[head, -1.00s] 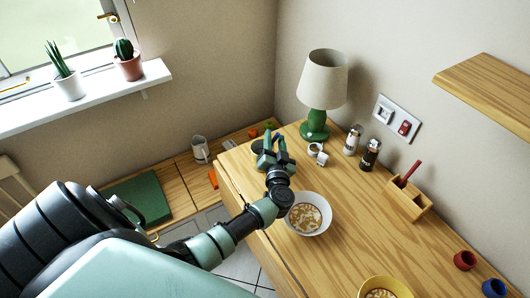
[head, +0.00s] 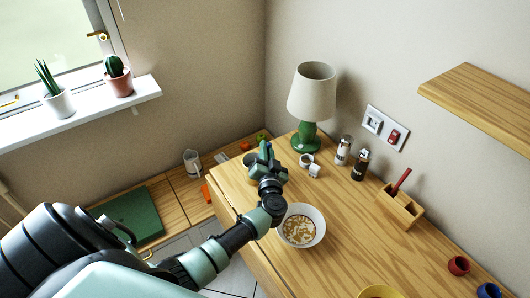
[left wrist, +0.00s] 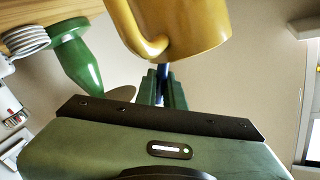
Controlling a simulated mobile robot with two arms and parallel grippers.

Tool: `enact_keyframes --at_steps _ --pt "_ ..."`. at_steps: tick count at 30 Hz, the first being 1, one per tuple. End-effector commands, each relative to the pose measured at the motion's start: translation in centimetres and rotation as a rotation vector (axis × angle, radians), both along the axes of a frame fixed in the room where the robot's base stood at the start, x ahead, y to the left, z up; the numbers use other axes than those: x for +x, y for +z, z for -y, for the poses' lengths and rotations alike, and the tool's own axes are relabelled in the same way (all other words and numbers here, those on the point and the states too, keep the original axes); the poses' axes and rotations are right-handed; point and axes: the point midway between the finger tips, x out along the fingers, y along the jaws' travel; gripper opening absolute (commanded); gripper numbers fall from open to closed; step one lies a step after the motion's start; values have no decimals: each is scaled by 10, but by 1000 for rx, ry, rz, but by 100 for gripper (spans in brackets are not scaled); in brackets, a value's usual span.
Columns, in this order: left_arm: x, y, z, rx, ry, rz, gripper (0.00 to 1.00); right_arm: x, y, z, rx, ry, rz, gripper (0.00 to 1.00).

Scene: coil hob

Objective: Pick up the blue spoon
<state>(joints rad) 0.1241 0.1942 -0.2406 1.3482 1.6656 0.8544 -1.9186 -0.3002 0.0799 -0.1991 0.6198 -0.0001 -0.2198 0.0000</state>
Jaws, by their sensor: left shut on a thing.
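My left gripper (head: 264,158) is over the far left part of the wooden table, in front of the green lamp. Its fingers are together. In the left wrist view, the gripper (left wrist: 163,92) is shut on a narrow blue piece, the blue spoon (left wrist: 162,71). Only a short length shows between the fingertips. A yellow mug (left wrist: 190,25) is just beyond the fingertips and hides the rest of the spoon; I cannot tell if they touch. In the head view I cannot make out the spoon. My right gripper is not in view.
The green lamp (head: 309,130) stands behind the gripper. A small white cup (head: 314,171) and two shakers, one pale (head: 343,151) and one dark (head: 360,165), are to the right. A white bowl (head: 301,226) sits near my wrist.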

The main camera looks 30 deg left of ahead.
Motion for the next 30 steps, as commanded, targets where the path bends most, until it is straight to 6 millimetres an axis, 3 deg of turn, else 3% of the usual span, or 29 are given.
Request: enact_keyframes --at_steps 21,30 --pt "0 149 0 -2 0 6 0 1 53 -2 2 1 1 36" --pt "0 184 -1 -1 0 2 0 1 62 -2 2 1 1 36"
